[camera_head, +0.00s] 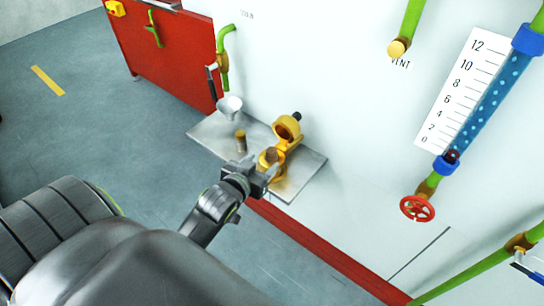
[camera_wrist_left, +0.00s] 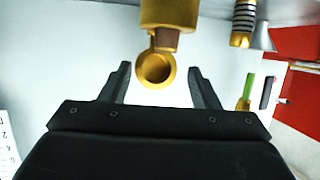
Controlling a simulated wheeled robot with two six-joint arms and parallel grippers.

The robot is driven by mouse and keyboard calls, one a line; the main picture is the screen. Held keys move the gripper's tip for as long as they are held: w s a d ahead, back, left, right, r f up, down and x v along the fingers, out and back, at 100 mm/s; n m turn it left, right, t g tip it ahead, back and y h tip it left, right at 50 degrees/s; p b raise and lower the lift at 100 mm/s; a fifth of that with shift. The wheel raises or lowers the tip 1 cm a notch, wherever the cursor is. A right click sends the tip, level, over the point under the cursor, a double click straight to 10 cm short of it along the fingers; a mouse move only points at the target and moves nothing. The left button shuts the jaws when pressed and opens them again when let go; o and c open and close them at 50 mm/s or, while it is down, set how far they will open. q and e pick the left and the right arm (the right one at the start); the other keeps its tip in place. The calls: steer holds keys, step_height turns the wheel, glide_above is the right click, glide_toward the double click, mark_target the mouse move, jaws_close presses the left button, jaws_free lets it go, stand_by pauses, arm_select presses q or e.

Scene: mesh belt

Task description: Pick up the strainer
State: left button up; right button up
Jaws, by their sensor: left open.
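A yellow-brass fitting with a round open cup (camera_head: 287,127) and a lower part with a brown end (camera_head: 270,156) is at the metal shelf; it looks like a strainer body. In the left wrist view its brass body (camera_wrist_left: 170,13) is at the top, with a ring (camera_wrist_left: 155,69) hanging below. A small banded brass cylinder (camera_head: 240,140) stands on the shelf; it also shows in the wrist view (camera_wrist_left: 243,22). I cannot tell which is called the strainer. My left gripper (camera_head: 258,172) is open, its fingers (camera_wrist_left: 160,72) on either side of the ring, apart from it.
The metal shelf (camera_head: 205,130) juts from a white wall panel. A pale cup (camera_head: 230,106) is at its back-left edge. A green pipe (camera_head: 223,65) is above it. A red valve wheel (camera_head: 417,208) and a blue gauge tube (camera_head: 488,95) are to the right.

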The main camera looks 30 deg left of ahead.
mark_target(271, 152)
arm_select(q)
steer(key=x, duration=0.3)
steer(key=shift+w+f, duration=0.15)
steer(key=shift+w, duration=0.1)
steer(key=shift+w+a+p, duration=0.2)
steer(key=shift+w+p, duration=0.2)
steer(key=x, duration=0.1)
steer(key=p+x, duration=0.1)
steer(key=x, duration=0.1)
steer(key=shift+a+f, duration=0.1)
steer(key=shift+a, duration=0.2)
steer(key=shift+w+f, duration=0.3)
steer(key=shift+w, duration=0.25)
steer(key=c, duration=1.1)
